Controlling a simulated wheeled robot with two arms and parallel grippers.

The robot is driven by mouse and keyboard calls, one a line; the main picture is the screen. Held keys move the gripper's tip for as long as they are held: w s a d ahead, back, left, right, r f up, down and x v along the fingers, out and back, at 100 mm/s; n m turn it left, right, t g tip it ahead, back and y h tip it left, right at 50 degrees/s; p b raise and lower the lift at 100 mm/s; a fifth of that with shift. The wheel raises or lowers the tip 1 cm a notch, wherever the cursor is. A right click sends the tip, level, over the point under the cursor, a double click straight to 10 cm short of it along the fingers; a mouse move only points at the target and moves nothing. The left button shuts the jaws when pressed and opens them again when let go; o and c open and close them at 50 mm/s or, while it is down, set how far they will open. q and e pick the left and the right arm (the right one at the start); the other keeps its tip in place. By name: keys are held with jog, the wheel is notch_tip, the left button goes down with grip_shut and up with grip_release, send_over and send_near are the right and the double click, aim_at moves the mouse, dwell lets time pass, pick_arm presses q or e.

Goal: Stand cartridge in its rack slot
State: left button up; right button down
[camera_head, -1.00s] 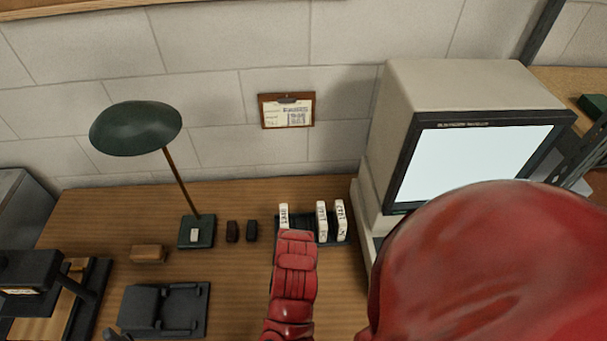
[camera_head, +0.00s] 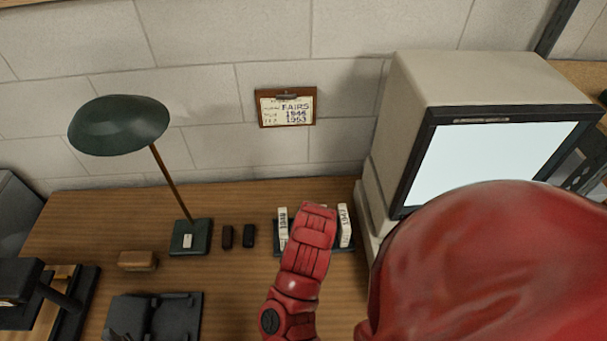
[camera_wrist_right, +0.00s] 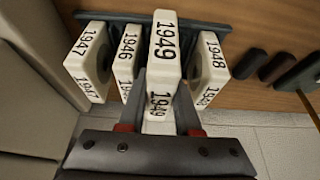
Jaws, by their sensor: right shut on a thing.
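My right gripper (camera_wrist_right: 162,82) is shut on the white cartridge marked 1949 (camera_wrist_right: 163,45). The cartridge is over the dark rack (camera_wrist_right: 207,26), between cartridge 1946 (camera_wrist_right: 126,55) and cartridge 1948 (camera_wrist_right: 213,68). It sticks out nearer the wrist camera than those beside it; I cannot tell whether its lower end is in the slot. Cartridge 1947 (camera_wrist_right: 88,60) stands at the left end in the wrist view. In the head view, my red right arm hides the gripper, the held cartridge and the rack's middle; cartridges 1948 (camera_head: 283,228) and 1947 (camera_head: 344,227) show either side. My left gripper is not seen.
A beige monitor (camera_head: 440,85) stands close to the right of the rack. Two small dark blocks (camera_head: 238,237), a green lamp (camera_head: 120,125) and a brown block (camera_head: 138,260) are to the left. A framed card (camera_head: 286,108) hangs on the wall behind.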

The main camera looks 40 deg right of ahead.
jog(key=w+f+b, duration=0.2)
jog(key=w+d+f+b, duration=0.1)
jog(key=w+f+b, duration=0.1)
jog(key=shift+w+b, duration=0.3)
jog(key=c, duration=0.6)
grip_release()
